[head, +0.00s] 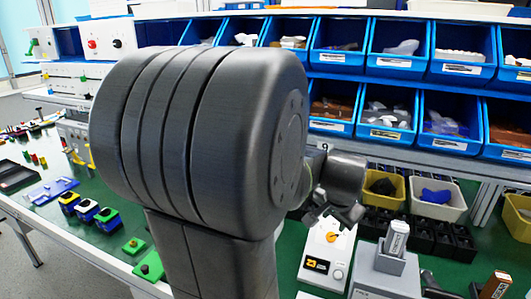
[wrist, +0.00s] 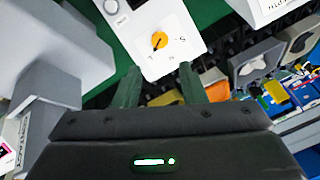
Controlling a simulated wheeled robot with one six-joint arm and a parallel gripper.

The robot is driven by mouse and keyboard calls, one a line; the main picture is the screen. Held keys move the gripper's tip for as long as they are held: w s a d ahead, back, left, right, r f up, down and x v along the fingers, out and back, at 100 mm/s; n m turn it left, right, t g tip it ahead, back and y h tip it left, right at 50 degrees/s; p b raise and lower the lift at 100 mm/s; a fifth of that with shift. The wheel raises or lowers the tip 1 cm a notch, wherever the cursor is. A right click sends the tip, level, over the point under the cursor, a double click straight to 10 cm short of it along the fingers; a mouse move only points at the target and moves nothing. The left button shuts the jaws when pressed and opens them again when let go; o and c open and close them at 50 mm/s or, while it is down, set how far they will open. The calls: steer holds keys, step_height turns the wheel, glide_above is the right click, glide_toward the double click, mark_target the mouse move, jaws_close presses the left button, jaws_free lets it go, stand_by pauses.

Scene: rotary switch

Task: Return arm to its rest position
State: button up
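The rotary switch is a white box (head: 322,262) on the green table at the lower right of the head view. Its round orange knob (head: 332,237) is on the top face. In the wrist view the knob (wrist: 159,41) has a dark pointer mark, with small letters around it on the white face. My gripper (wrist: 173,85) is open, with its two fingers spread apart and nothing held between them. The fingertips are apart from the knob. In the head view my gripper (head: 338,212) is small and partly hidden behind my large dark arm, just above the switch box.
Blue bins (head: 395,50) with parts fill the shelf behind. A grey device (head: 385,272) stands right of the switch. Yellow (head: 382,188) and beige (head: 437,199) trays stand behind it. Small coloured blocks (head: 87,210) lie left on the table.

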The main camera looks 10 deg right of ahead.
mark_target(331, 237)
steer(key=x, duration=1.2)
steer(key=shift+w+f, duration=0.1)
steer(key=shift+f, duration=0.05)
steer(key=v, duration=1.4)
steer(key=x, duration=1.4)
steer(key=shift+f, duration=0.1)
steer(key=shift+n, duration=1)
steer(key=n+h, duration=0.1)
steer(key=n, duration=0.2)
steer(key=shift+n+g, duration=0.3)
steer(key=shift+g, duration=0.1)
steer(key=n+b, duration=0.1)
steer(key=n, duration=0.1)
steer(key=n+h, duration=0.1)
steer(key=n, duration=0.2)
steer(key=shift+n+h+b, duration=0.3)
steer(key=shift+b, duration=0.05)
